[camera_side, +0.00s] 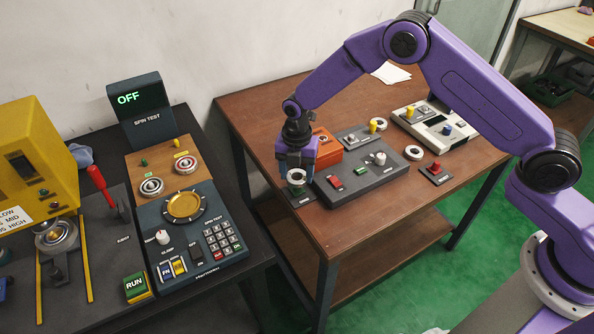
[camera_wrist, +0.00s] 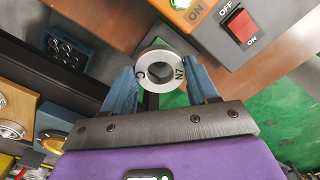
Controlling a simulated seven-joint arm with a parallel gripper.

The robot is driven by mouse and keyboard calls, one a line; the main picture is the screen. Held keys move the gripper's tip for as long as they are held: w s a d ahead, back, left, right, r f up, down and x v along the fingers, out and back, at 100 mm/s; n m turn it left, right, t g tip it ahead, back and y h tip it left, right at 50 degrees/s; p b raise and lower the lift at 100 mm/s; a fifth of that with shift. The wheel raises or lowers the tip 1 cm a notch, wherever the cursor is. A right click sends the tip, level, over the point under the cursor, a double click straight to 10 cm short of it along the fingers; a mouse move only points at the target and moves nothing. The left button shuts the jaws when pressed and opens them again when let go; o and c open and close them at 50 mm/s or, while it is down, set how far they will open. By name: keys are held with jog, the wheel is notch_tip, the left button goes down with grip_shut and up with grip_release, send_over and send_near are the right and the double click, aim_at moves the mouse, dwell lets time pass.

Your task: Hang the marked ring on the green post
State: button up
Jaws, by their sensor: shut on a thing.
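My gripper (camera_side: 296,168) is shut on a pale metal ring (camera_side: 297,176), held at the front left of the brown table near a small dark pad. In the wrist view, the ring (camera_wrist: 160,72) sits between the two blue fingers of my gripper (camera_wrist: 160,82). Its face bears a dark "C" on the left and characters like "N7" on the right. Its hole is empty. A small green post (camera_side: 143,163) stands on the wooden board on the left bench. A ring (camera_side: 151,187) lies just below it in the picture; I cannot tell whether they touch.
On the left bench are a yellow post (camera_side: 176,143), another ring (camera_side: 187,163), a spin-test screen (camera_side: 138,101) and a yellow machine (camera_side: 38,150). On the brown table (camera_side: 350,230) are a grey switch box (camera_side: 345,189), an orange box (camera_side: 325,146) and a loose ring (camera_side: 414,153). A gap separates the tables.

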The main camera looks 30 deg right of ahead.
jog(key=shift+f, duration=1.75)
dwell(1.2)
jog(key=o, duration=1.4)
jog(key=shift+r, duration=3.75)
